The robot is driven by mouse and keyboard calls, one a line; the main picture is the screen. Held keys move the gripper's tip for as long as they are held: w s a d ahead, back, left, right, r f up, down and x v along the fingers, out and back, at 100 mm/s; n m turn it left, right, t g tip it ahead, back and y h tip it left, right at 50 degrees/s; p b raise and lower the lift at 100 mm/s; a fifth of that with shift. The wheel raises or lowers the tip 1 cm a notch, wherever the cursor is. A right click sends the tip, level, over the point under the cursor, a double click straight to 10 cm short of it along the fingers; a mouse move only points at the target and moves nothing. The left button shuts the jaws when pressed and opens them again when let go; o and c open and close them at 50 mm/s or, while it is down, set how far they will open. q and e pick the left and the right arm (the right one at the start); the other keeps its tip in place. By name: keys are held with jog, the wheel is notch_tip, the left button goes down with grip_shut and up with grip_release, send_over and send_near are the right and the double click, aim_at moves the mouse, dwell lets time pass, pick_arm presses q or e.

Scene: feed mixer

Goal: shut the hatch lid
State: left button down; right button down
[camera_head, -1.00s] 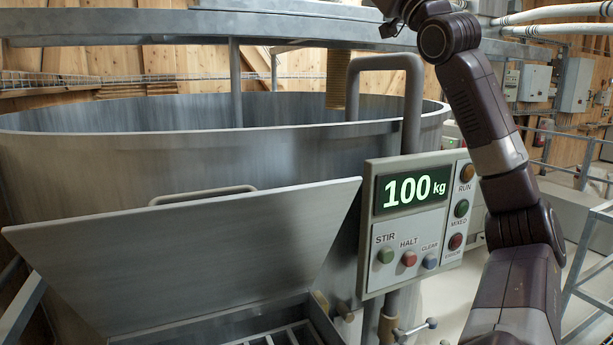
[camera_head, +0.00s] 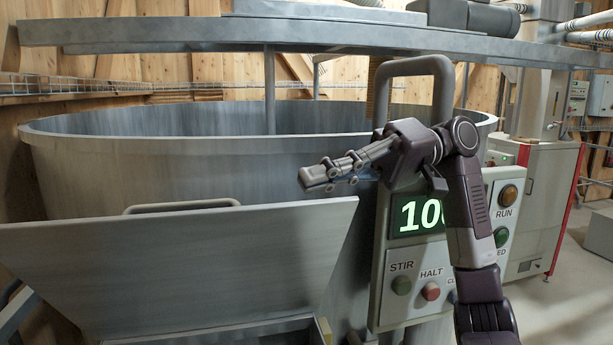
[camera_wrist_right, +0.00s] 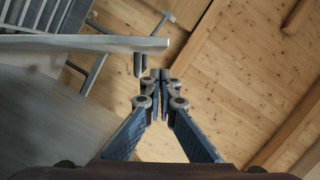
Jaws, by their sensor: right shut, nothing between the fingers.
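The hatch lid (camera_head: 190,268) is a flat grey metal panel that stands open, tilted up in front of the big round tank. Its handle (camera_head: 182,206) shows behind its top edge. The hatch opening (camera_head: 300,338) lies below it, mostly cut off by the lower frame edge. My right gripper (camera_head: 312,180) is shut and empty, pointing left, above and near the lid's upper right corner. In the right wrist view its fingers (camera_wrist_right: 158,85) meet, and a grey edge (camera_wrist_right: 80,43) reaches in from the left close to the tips. My left gripper is not in view.
The control panel (camera_head: 412,270) with a lit display and several buttons stands right of the lid, partly hidden by my right arm. A grey tube frame (camera_head: 440,75) rises above it. The tank (camera_head: 90,165) fills the back.

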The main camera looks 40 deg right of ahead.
aim_at(259, 224)
jog(key=p+x, duration=0.1)
jog(key=x, duration=0.2)
jog(key=p+x, duration=0.2)
jog(key=x, duration=0.2)
jog(key=shift+w+a+r, duration=0.1)
jog(key=shift+r, duration=0.1)
jog(key=shift+w+a+f+p, duration=0.2)
jog(key=shift+a+p, duration=0.15)
jog(key=shift+a, duration=0.3)
jog(key=shift+f, duration=0.1)
